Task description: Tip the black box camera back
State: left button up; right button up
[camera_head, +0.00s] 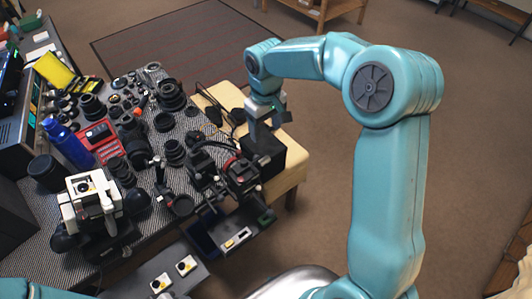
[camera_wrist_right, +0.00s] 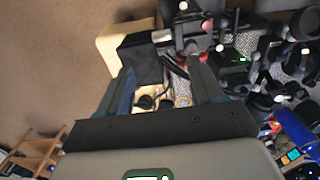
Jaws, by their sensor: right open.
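The black box camera (camera_head: 270,157) is a dark, block-shaped body at the right end of the crowded work table, beside a cream padded surface. In the right wrist view it shows as a black block (camera_wrist_right: 140,60) just beyond the fingers. My right gripper (camera_head: 262,138) points down over the box's top left part in the head view and hides some of it. Its two fingers (camera_wrist_right: 163,88) are apart, with nothing seen held between them. I cannot tell whether a finger touches the box. My left gripper is not in view.
Lenses and camera parts (camera_head: 165,120) crowd the patterned table close to the box's left.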

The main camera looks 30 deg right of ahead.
aim_at(266, 162)
jog(key=f, duration=0.4)
jog(key=f+p, duration=0.1)
jog(key=f, duration=0.8)
jog(key=shift+s+a+f+p, duration=0.15)
jog(key=shift+s+a+p, duration=0.05)
jog(key=shift+s+p, duration=0.2)
jog(key=shift+w+f, duration=0.25)
jog(key=shift+f, duration=0.2)
jog(key=shift+s, duration=0.1)
jog(key=shift+r, duration=0.1)
jog(key=c, duration=0.3)
grip_shut()
